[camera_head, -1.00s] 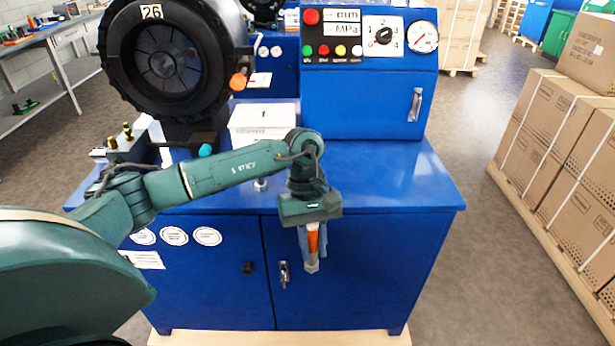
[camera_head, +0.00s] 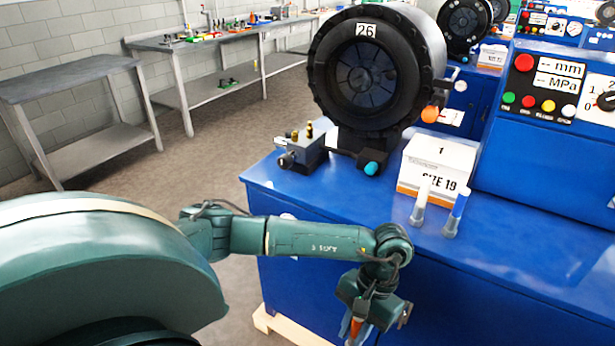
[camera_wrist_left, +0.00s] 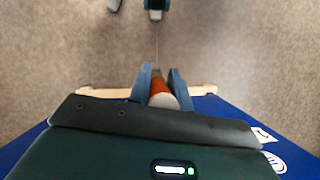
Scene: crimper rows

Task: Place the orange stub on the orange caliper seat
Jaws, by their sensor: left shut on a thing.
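My left gripper (camera_head: 368,322) is shut on the orange stub (camera_head: 355,326), low in front of the blue cabinet at the bottom of the head view. In the left wrist view, the orange stub (camera_wrist_left: 160,88) is between the two blue-grey fingers of the left gripper (camera_wrist_left: 161,78), with its pale end toward the camera. Grey floor shows beyond the fingers. I cannot make out an orange caliper seat in either view. My right gripper is out of view.
A blue cabinet top (camera_head: 330,200) carries the black crimper (camera_head: 370,70) marked 26, a SIZE 19 box (camera_head: 437,165), a white-topped stub (camera_head: 420,202) and a blue-topped stub (camera_head: 456,213). Grey benches (camera_head: 80,75) stand by the wall, one bare, one with small items. Floor between is clear.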

